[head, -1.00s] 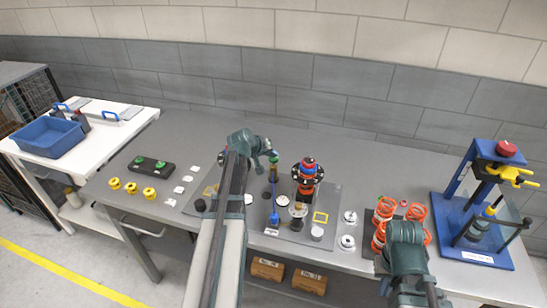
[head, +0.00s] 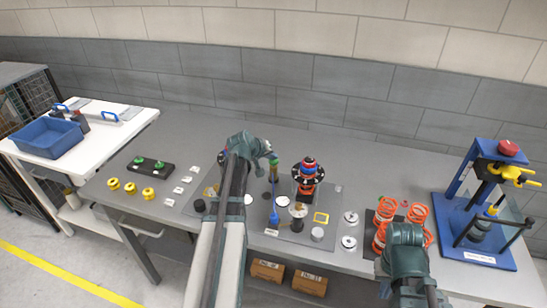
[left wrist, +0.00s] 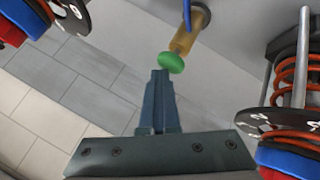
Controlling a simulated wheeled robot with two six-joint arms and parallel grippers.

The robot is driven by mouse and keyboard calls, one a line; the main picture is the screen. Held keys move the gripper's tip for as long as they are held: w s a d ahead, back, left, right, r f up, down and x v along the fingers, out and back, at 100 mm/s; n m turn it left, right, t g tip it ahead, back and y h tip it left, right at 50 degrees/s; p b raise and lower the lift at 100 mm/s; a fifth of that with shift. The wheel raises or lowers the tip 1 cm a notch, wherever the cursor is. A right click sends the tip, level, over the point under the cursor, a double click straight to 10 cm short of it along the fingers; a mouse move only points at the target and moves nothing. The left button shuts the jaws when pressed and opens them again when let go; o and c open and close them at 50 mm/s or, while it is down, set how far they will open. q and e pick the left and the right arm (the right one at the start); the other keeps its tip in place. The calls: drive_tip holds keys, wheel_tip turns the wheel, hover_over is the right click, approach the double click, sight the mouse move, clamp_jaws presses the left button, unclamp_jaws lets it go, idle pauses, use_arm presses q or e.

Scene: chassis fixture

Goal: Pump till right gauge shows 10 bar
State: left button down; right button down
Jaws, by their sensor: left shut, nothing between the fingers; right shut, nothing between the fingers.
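The hand pump has a blue lever (head: 273,213) on the mat, with a green knob (head: 274,161) at its top end. In the left wrist view the green knob (left wrist: 171,62) sits on a tan handle just beyond my fingertips. My left gripper (head: 268,154) is shut and empty, close to the knob with a small gap; its fingers also show in the left wrist view (left wrist: 160,80). Pale round dials (head: 283,201) stand beside the lever, too small to read. My right gripper (head: 405,236) is at the front right, empty, its fingertips hidden by the wrist.
Red-blue stacked parts (head: 308,172) stand right of the lever. Orange springs (head: 385,211) stand near my right gripper. A blue press (head: 478,230) is at the far right. The table's back strip is clear.

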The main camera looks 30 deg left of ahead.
idle(0.4)
use_arm(q)
drive_tip(key=shift+r+p, duration=1.65)
drive_tip(key=shift+p, duration=0.05)
wheel_tip(320, 180, up, 5)
drive_tip(key=p, duration=0.5)
idle(2.0)
wheel_tip(320, 180, up, 4)
drive_tip(key=p, duration=0.4)
drive_tip(key=shift+f, duration=0.1)
drive_tip(key=shift+f, duration=0.15)
drive_tip(key=b, duration=0.9)
hover_over(272, 162)
wheel_tip(272, 162, down, 9)
drive_tip(key=shift+r, duration=0.2)
